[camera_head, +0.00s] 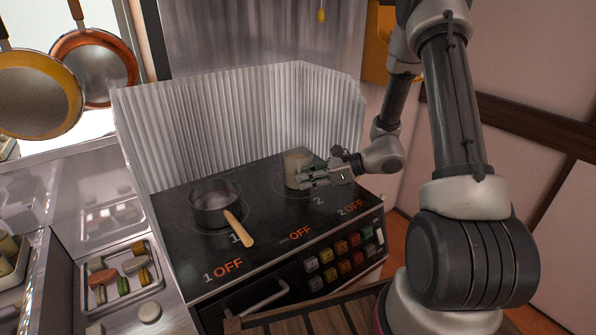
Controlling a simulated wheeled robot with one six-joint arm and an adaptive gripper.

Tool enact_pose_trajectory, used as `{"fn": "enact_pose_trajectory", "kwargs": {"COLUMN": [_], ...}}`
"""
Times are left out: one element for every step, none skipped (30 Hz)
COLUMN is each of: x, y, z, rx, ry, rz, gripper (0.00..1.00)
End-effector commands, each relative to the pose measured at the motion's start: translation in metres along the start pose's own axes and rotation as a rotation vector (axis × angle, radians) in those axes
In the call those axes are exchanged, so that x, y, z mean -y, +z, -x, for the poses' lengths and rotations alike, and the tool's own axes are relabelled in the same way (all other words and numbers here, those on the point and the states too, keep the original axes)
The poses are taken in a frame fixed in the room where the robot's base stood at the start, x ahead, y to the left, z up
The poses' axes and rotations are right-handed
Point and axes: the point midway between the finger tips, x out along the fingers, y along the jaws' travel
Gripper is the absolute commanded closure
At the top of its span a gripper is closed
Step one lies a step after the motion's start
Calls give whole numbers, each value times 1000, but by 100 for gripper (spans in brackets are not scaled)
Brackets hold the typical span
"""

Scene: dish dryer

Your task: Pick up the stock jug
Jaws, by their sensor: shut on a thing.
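The stock jug, a pale beige cylindrical vessel (296,163), stands upright on the right burner of the black stove top (262,215). My gripper (308,176) reaches in from the right at a low angle and is shut on the jug. Its fingers cover the jug's lower right side. Whether the jug touches the stove top or is slightly above it I cannot tell.
A dark saucepan (214,203) with a wooden handle sits on the left burner. A corrugated metal splash guard (220,120) stands behind the stove. Pans (35,95) hang at upper left.

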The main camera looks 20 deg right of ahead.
Motion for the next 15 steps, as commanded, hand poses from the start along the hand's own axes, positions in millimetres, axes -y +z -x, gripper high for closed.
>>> {"fn": "enact_pose_trajectory", "kwargs": {"x": [0, 0, 0, 0, 0, 0, 0, 0, 0, 0, 0, 0, 0, 0, 0], "y": [0, 0, 0, 1, 1, 1, 1, 2, 3, 4, 5, 7, 8, 10, 12], "z": [0, 0, 0, 0, 0, 0, 0, 1, 1, 2, 2, 3, 3, 4, 5], "rx": [1, 1, 1, 1, 1, 1, 1, 1, 1, 1, 1, 1, 1, 1, 1], "ry": [0, 0, 0, 0, 0, 0, 0, 0, 0, 0, 0, 0, 0, 0, 0], "rz": [1, 1, 1, 1, 1, 1, 1, 1, 2, 2, 2, 2, 2, 2, 3], "gripper": [100, 100, 100, 100, 100, 100, 100, 100, 100, 100, 100, 100, 100, 100, 100]}}
